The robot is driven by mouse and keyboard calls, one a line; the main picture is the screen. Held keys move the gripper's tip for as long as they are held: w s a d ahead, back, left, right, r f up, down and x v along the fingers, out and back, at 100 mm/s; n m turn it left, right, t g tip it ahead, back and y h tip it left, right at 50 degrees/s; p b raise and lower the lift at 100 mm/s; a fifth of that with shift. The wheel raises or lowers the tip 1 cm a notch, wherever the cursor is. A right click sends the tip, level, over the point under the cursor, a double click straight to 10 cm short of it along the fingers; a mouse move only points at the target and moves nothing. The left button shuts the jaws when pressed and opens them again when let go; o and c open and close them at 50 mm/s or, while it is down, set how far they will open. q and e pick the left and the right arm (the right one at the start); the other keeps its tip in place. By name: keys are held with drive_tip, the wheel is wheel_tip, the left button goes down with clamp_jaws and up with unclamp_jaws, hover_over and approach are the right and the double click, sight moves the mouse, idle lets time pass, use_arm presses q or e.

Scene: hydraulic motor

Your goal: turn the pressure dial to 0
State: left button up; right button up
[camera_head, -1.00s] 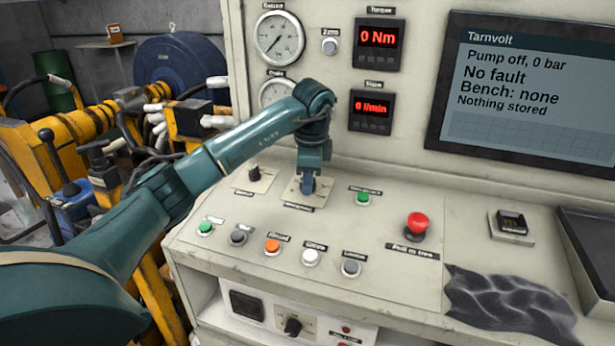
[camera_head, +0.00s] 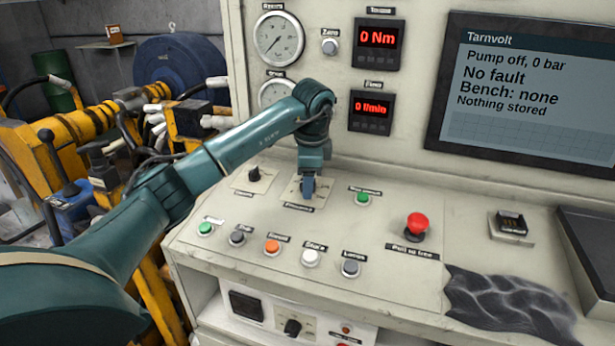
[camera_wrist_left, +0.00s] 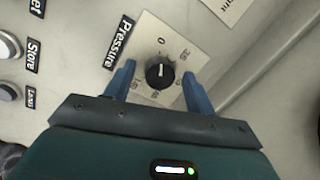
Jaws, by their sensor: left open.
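The pressure dial is a black knob (camera_wrist_left: 159,72) on a pale square scale plate (camera_wrist_left: 180,45), with the label "Pressure" beside it in the left wrist view. The plate's 0 mark shows near its upper edge, and the knob's white line points up, roughly toward the 0. My left gripper (camera_wrist_left: 157,82) is open, its blue fingers on either side of the knob with gaps to it. In the head view my left gripper (camera_head: 308,188) points down over the plate (camera_head: 296,192) and hides the knob. My right gripper is not in view.
A smaller black selector knob (camera_head: 254,174) sits just left of the pressure plate. A green button (camera_head: 363,198) and a red mushroom button (camera_head: 417,223) are to the right. Several buttons line the front. The screen (camera_head: 525,90) reads "Pump off, 0 bar".

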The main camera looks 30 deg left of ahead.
use_arm(q)
drive_tip(key=v, duration=1.3)
